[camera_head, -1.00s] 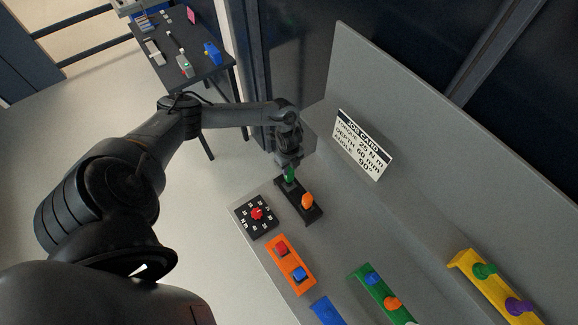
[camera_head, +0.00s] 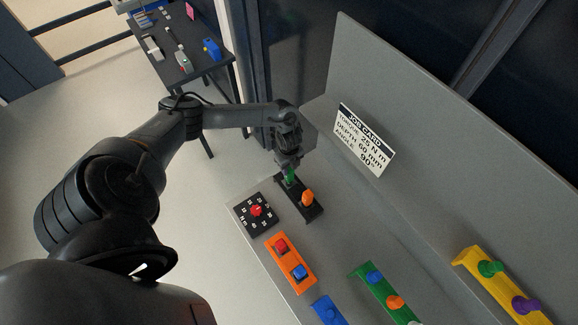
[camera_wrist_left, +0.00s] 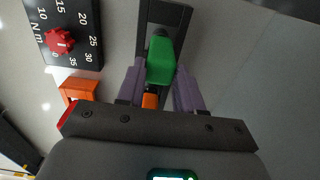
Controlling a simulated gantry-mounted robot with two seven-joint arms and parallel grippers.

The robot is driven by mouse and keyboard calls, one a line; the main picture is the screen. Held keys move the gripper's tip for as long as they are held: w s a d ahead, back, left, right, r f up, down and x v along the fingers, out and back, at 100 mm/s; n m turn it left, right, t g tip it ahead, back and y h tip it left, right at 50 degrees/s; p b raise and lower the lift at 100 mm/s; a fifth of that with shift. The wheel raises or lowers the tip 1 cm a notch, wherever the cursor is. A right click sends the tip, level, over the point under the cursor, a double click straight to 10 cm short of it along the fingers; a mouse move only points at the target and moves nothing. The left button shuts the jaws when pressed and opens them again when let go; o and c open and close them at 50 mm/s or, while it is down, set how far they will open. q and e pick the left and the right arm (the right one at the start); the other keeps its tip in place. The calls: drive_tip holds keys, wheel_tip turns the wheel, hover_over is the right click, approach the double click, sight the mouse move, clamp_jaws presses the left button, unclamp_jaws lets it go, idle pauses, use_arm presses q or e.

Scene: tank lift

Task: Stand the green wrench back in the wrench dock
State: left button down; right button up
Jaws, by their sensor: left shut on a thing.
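The green wrench (camera_head: 290,180) is upright at the far end of the black wrench dock (camera_head: 314,214). My left gripper (camera_head: 288,173) is shut on its green handle, coming from above. In the left wrist view the green handle (camera_wrist_left: 160,60) sits between the two fingers of my left gripper (camera_wrist_left: 158,82), with the black dock (camera_wrist_left: 172,14) behind it. The wrench's lower end is hidden, so I cannot tell whether it is seated. An orange-handled tool (camera_head: 307,198) stands at the near end of the dock. My right gripper is not in view.
A black dial plate with a red knob (camera_head: 256,211) lies beside the dock. An orange holder (camera_head: 290,263), a blue holder (camera_head: 328,311), a green rack (camera_head: 380,295) and a yellow rack (camera_head: 500,284) are nearer. The job card (camera_head: 364,141) is on the back panel.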

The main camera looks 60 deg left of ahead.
use_arm(q)
drive_tip(key=shift+f+b, duration=1)
drive_tip(key=shift+f, duration=0.45)
drive_tip(key=c, duration=0.7)
unclamp_jaws()
drive_tip(key=shift+o, duration=0.2)
drive_tip(key=shift+r, duration=0.15)
drive_tip(key=shift+r+p, duration=0.2)
drive_tip(key=shift+p, duration=0.15)
wheel_tip(320, 180, up, 6)
drive_tip(key=p, duration=0.6)
drive_tip(key=shift+r, duration=1.2)
